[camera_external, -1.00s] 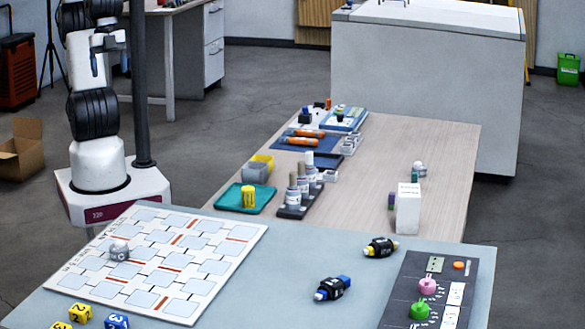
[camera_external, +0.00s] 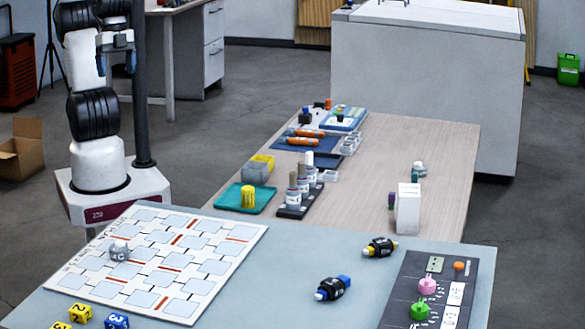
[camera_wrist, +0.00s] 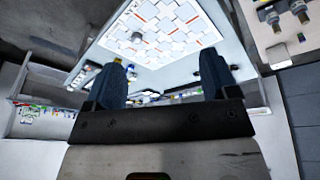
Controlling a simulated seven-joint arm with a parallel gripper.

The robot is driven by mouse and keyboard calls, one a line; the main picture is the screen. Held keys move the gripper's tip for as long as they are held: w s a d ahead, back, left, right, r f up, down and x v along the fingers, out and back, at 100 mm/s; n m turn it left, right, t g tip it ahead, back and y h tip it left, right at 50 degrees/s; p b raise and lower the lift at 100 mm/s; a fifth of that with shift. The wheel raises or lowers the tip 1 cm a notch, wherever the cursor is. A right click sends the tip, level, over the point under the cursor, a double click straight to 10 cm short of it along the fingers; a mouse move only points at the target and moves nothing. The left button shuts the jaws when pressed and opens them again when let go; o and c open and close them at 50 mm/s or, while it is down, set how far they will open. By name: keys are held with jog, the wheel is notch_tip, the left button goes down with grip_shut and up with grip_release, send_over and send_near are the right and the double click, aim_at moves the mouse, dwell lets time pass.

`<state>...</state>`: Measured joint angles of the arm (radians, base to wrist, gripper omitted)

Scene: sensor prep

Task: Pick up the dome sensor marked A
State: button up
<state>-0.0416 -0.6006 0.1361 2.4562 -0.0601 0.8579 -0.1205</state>
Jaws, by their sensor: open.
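My gripper (camera_external: 115,64) is raised high at the back left, far from the tables. Its two blue fingers are open and empty in the wrist view (camera_wrist: 165,60). A grey dome sensor (camera_external: 119,250) sits on the white grid board (camera_external: 215,285); its dark mark looks like a C but is hard to read. A small dome-like item also shows on the board in the wrist view (camera_wrist: 137,37). A whitish dome-shaped item (camera_external: 419,168) stands on the wooden table. I cannot make out a letter A on any dome.
A dark panel (camera_external: 398,303) holds pink and green knobs. Bottles (camera_external: 303,188) and a teal tray (camera_external: 233,199) stand behind.

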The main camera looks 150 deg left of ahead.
jog(key=w+a+f+n+t, duration=0.1)
jog(key=w+a+n+t, duration=0.1)
jog(key=w+a+n, duration=0.7)
jog(key=w+a+n+t, duration=0.2)
jog(key=w+a+n, duration=0.25)
jog(key=w, duration=0.85)
jog(key=w+a+f+n+y, duration=0.2)
jog(key=w+a+n, duration=0.2)
jog(key=a, duration=0.4)
jog(key=w+a+f+n+t+y, duration=0.1)
jog(key=w+a+f+n, duration=0.25)
jog(key=a, duration=0.35)
jog(key=w+a+f+n+y, duration=0.2)
jog(key=w+a+n, duration=0.15)
jog(key=a, duration=0.45)
jog(key=a+f+n+y, duration=0.2)
jog(key=a+f+n, duration=0.3)
jog(key=a+n, duration=0.5)
jog(key=n+g+y, duration=0.7)
jog(key=n, duration=0.9)
send_near(419, 169)
jog(key=a, duration=0.1)
jog(key=s+a+f, duration=0.1)
jog(key=shift+s+a, duration=0.25)
jog(key=shift+s, duration=0.05)
